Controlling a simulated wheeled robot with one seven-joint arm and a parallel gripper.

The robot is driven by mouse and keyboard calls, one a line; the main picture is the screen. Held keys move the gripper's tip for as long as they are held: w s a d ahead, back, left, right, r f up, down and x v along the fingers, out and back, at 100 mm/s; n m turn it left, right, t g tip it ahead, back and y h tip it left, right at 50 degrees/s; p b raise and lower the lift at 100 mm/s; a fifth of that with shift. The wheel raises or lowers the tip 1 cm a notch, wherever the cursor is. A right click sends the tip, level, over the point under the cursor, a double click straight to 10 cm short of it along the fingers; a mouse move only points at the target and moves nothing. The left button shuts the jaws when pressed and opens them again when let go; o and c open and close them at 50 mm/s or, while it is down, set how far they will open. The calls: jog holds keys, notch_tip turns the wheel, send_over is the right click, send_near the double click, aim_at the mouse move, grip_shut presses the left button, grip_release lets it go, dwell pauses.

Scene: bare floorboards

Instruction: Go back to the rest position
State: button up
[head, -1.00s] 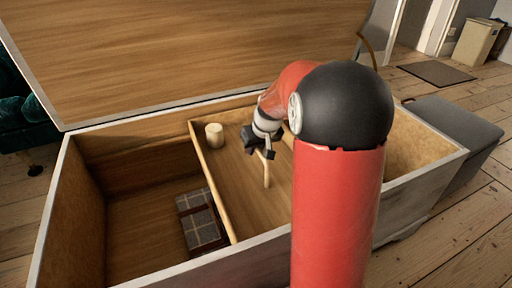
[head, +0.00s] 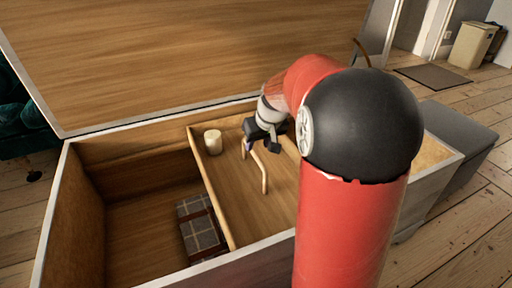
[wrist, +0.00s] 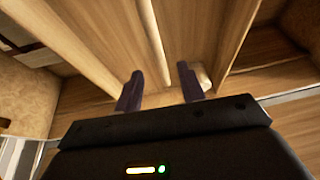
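My gripper (head: 262,142) is over a wooden tray (head: 226,176) inside a large open wooden chest (head: 75,230). In the wrist view, its two dark fingers (wrist: 160,87) are apart with nothing held between them. The tray's pale bent handle (head: 264,177) stands below and beside the gripper in the head view. A pale wooden bar, apparently this handle, runs beyond the gap between the fingers in the wrist view (wrist: 153,42). My arm hides the right part of the tray.
A cream candle-like cylinder (head: 213,142) stands on the tray. A folded plaid cloth (head: 201,228) lies lower in the chest's left part. The raised lid (head: 180,55) stands behind. A grey bench (head: 455,140) is at right, with open floor beyond.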

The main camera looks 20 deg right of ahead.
jog(key=shift+s+r, duration=0.15)
jog(key=shift+r, duration=0.2)
jog(key=shift+s+a+r, duration=0.1)
jog(key=shift+r, duration=0.1)
jog(key=s+a+r+p, duration=0.3)
jog(key=s+r+p, duration=0.1)
jog(key=s, duration=0.4)
jog(key=s+a+r+p, duration=0.4)
jog(key=s+r, duration=0.2)
jog(key=s, duration=0.2)
jog(key=s+a+r+t+p, duration=0.1)
jog(key=s+a+r+p, duration=0.2)
jog(key=s, duration=0.5)
notch_tip(320, 180, up, 3)
jog(key=shift+s+a+f+h+p, duration=0.2)
jog(key=shift+s+a+h+p, duration=0.15)
jog(key=shift+a, duration=0.35)
